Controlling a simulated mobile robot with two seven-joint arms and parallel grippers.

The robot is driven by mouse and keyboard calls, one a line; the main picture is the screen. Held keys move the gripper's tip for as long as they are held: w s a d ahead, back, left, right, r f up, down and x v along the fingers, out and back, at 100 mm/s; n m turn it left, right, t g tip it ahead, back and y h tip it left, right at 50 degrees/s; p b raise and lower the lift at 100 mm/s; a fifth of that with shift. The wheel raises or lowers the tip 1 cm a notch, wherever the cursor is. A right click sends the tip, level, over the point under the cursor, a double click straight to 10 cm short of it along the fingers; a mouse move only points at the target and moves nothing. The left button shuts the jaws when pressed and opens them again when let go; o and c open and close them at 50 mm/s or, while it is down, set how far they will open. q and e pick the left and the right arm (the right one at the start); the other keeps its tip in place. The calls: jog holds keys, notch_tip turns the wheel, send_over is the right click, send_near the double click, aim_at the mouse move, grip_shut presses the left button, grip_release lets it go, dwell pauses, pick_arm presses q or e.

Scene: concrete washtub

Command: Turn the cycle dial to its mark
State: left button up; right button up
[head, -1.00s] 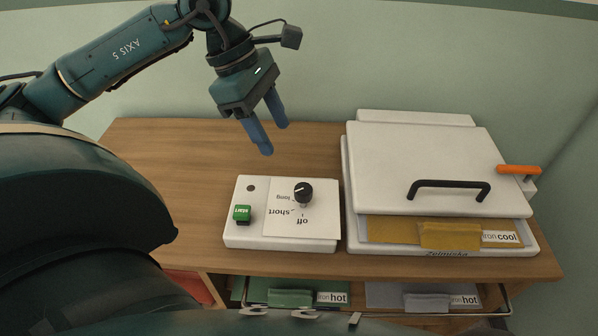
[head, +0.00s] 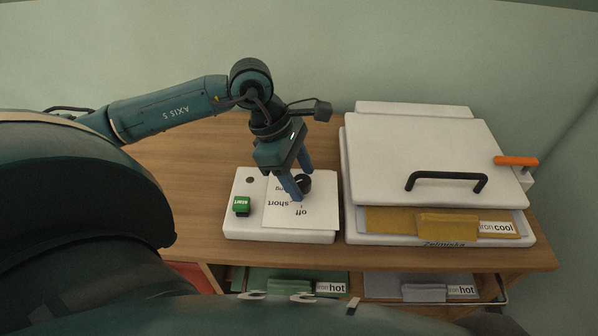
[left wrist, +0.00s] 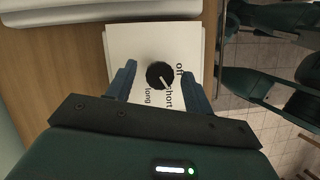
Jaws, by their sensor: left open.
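The cycle dial (head: 305,184) is a round black knob on the white control box (head: 240,225). It also shows in the left wrist view (left wrist: 159,73), with a white pointer line slanting toward the printed word "short". The words "off", "short" and "long" are printed around it on a white plate. My left gripper (head: 302,187) is open and low over the box. In the left wrist view its fingers stand on either side of the dial, apart from it; whether they are level with it I cannot tell. My right gripper is not in view.
A green start button (head: 241,206) sits on the box's left part. A white press (head: 420,160) with a black handle (head: 447,181) and an orange lever (head: 516,161) stands to the right. Cloths labelled hot lie on the shelf below. The wooden table (head: 185,165) is clear at left.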

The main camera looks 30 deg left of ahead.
pick_arm(q)
jog(key=shift+c, duration=0.4)
jog(key=c, duration=0.9)
